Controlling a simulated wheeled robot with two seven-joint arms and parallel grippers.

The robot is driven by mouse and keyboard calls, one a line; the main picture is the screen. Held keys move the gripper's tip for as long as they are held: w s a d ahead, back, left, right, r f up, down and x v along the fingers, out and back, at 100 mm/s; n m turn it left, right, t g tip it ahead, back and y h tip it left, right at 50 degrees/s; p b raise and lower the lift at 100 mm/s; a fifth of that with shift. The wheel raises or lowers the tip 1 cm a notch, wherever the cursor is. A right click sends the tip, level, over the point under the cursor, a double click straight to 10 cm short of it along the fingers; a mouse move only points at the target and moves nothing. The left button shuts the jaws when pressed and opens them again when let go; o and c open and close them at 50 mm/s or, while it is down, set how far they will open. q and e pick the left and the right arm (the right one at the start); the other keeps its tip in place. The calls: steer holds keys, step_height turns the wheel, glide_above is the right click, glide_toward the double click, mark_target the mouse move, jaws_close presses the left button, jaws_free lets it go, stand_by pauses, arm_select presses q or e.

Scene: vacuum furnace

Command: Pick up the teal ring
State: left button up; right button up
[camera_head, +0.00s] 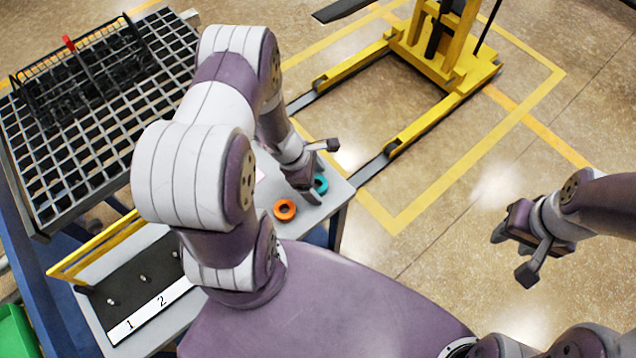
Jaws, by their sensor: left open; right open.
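The teal ring (321,183) lies on the grey table (333,205) near its right end, partly hidden by my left gripper. My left gripper (322,172) is open above the table, with its fingers close over and beside the ring. I cannot tell whether they touch it. My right gripper (512,255) is open and empty over the floor at the right, well away from the table.
An orange ring (285,210) lies on the table just left of the teal one. A black panel with pegs and numbers (140,285) is at the lower left. A grid rack (75,170) holds a black basket (75,80). A yellow lift (440,60) stands behind.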

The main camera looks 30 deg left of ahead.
arm_select(q)
steer(key=shift+s, duration=0.15)
steer(key=c, duration=1.3)
steer(key=shift+r, duration=0.1)
steer(key=shift+c, duration=0.2)
